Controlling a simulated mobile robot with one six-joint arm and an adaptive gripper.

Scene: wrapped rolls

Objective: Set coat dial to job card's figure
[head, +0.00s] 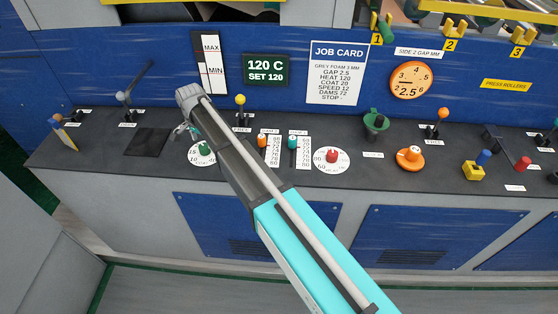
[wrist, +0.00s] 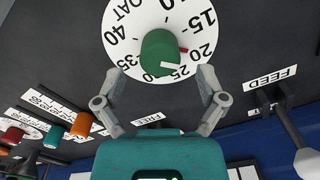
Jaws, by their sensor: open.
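The coat dial (wrist: 130,32) is a white disc with a green knob (wrist: 160,52) in the wrist view. A white line on the knob faces its lower right, and a red mark beside it lies toward 20; I cannot tell the exact reading. The dial (head: 201,158) also shows in the head view, partly behind my arm. My gripper (wrist: 160,75) is open, its fingers on either side below the knob in the picture, apparently apart from it. The job card (head: 337,72) reads COAT 20.
To the dial's right stand orange (head: 262,141) and teal (head: 292,142) sliders and a white dial with a red knob (head: 331,156). A feed lever (wrist: 290,128) stands to the right in the wrist view. A dark flat patch (head: 147,142) lies left of the dial.

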